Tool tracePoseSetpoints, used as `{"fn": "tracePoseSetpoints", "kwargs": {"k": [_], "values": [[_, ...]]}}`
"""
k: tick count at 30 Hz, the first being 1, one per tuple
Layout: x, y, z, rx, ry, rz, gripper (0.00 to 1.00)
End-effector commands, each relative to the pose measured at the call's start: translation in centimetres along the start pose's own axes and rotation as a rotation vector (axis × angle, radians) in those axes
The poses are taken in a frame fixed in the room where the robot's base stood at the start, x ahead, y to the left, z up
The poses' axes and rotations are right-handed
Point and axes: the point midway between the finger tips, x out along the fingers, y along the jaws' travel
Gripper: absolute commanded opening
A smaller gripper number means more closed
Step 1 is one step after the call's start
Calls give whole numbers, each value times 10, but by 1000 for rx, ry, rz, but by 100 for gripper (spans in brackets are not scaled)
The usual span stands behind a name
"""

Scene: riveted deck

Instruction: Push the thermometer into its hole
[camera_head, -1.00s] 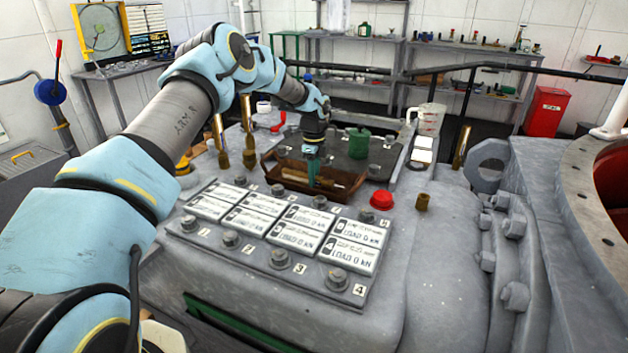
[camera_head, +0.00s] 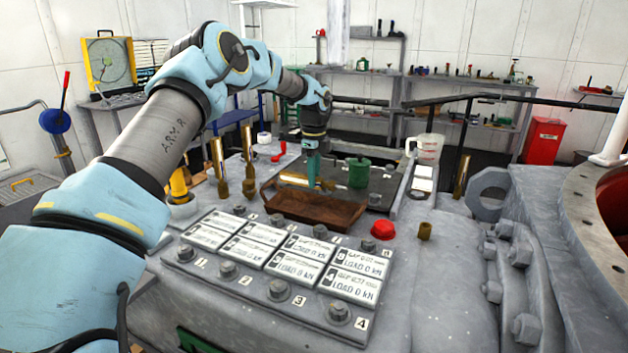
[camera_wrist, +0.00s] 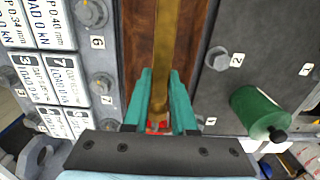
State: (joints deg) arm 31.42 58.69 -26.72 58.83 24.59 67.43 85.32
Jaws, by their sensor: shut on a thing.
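My gripper (camera_head: 312,184) is shut on a brass rod, the likely thermometer (camera_head: 294,179), just above a brown wooden tray (camera_head: 325,213). The rod lies about level and points left from the fingers in the head view.
Upright brass posts stand left (camera_head: 249,170) and right (camera_head: 461,177) of the tray. A green cylinder (camera_head: 359,172) stands behind it, and a red cap (camera_head: 383,229) is at its right. A bolted label panel (camera_head: 287,268) lies in front.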

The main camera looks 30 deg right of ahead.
Motion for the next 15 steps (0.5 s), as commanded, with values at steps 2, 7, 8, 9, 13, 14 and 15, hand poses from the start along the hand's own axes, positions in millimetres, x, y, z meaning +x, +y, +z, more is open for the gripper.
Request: {"fn": "tracePoseSetpoints", "kwargs": {"k": [2, 7, 8, 9, 13, 14, 15], "values": [[0, 0, 0, 0, 0, -1, 11], [0, 0, 0, 0, 0, -1, 0], [0, 0, 0, 0, 0, -1, 0], [0, 0, 0, 0, 0, -1, 0], [-1, 0, 0, 0, 0, -1, 0], [-2, 0, 0, 0, 0, -1, 0], [-4, 0, 0, 0, 0, -1, 0]]}}
